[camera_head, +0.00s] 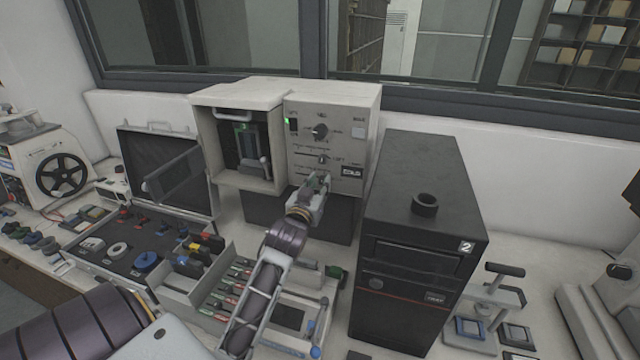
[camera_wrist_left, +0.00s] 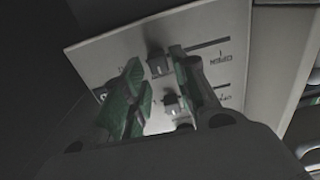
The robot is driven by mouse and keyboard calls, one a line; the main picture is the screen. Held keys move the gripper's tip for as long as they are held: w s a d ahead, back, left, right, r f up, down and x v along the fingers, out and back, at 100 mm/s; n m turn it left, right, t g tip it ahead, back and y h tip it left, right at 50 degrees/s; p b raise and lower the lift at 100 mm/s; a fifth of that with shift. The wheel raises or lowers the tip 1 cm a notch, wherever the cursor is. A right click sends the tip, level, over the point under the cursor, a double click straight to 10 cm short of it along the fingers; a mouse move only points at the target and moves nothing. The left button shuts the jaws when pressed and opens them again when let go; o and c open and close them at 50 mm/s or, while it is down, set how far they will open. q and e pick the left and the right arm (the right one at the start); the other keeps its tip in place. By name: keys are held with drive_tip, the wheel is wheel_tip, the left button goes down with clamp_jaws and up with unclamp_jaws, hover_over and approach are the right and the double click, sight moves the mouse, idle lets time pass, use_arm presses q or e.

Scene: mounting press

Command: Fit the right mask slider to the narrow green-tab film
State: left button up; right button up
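The mounting press (camera_head: 345,108) is a pale box with a front panel of slots and knobs. One slider knob (camera_head: 323,159) shows above my left gripper (camera_head: 317,180), which is at the lower panel. In the left wrist view, the green-padded fingers are apart, with an upper knob (camera_wrist_left: 158,64) and a lower knob (camera_wrist_left: 171,101) showing between them. I cannot tell whether either finger touches a knob. The press's open left bay (camera_head: 250,148) has a small green light and a dark holder. Several film strips with green or red tabs (camera_head: 241,267) lie in the rack; their widths are too small to judge.
A black tower (camera_head: 415,245) with a ring on top stands close to the right of the press. An open black case (camera_head: 165,180) is at the left. A small stand (camera_head: 490,300) is at the right. The space before the press is crowded by the rack.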

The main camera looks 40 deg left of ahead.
use_arm(q)
drive_tip(key=shift+v, duration=2.85)
drive_tip(key=shift+a, duration=0.1)
